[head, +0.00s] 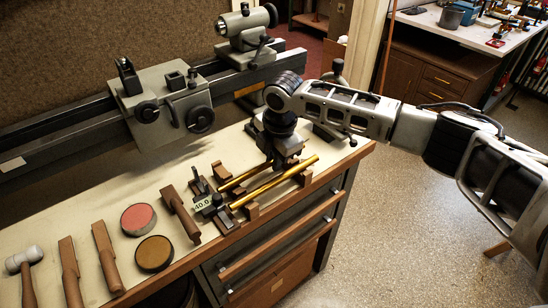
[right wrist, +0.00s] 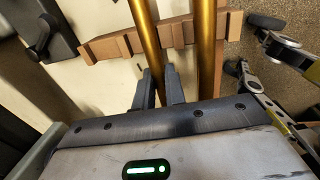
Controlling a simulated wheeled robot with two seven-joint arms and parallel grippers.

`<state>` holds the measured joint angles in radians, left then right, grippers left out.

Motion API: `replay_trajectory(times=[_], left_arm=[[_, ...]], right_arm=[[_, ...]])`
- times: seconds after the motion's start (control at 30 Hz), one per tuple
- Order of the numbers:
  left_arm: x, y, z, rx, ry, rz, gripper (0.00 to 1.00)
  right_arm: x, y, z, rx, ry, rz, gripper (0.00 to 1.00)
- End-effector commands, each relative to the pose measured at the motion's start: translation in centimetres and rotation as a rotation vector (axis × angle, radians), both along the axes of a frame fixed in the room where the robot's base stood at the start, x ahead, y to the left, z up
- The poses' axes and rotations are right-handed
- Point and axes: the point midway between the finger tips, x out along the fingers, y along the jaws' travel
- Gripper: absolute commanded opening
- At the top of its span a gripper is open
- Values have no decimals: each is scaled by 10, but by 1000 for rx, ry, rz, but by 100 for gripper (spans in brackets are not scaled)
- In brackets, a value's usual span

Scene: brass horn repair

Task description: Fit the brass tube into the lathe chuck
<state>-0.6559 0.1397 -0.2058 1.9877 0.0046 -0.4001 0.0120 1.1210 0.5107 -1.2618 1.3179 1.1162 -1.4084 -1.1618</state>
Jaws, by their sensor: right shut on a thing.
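Two brass tubes lie side by side across wooden rests on the bench. The back tube (head: 240,178) passes under my right gripper (head: 283,160), and the front tube (head: 285,180) lies nearer the bench's front edge. In the right wrist view, my right gripper (right wrist: 160,90) is shut on the back tube (right wrist: 147,40), with a finger on each side. The front tube (right wrist: 206,45) runs outside the fingers. The held tube still appears to lie on the wooden rest (right wrist: 110,46). My left gripper is out of view.
A device reading 40.0 (head: 203,204) stands by the tubes' left ends. A pink-topped tin (head: 138,219), a brown-topped tin (head: 154,254), wooden tools (head: 105,255) and a mallet (head: 24,262) lie left. The lathe's tailstock (head: 250,35) is at the back. Open floor lies right.

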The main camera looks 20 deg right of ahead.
Motion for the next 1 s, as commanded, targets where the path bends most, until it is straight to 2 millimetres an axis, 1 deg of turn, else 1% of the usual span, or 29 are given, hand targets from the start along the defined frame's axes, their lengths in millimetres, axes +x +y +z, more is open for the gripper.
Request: replay_trajectory(times=[0.03,0.37,0.43,0.8,1.0], left_arm=[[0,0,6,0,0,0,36],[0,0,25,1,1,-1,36],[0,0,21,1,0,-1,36],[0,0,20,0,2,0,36],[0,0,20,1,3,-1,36]], right_arm=[[0,0,7,1,-1,1,0],[0,0,27,0,-1,1,0],[1,1,28,1,-3,1,0],[1,0,49,1,-2,0,0],[0,0,51,1,-2,0,0]])
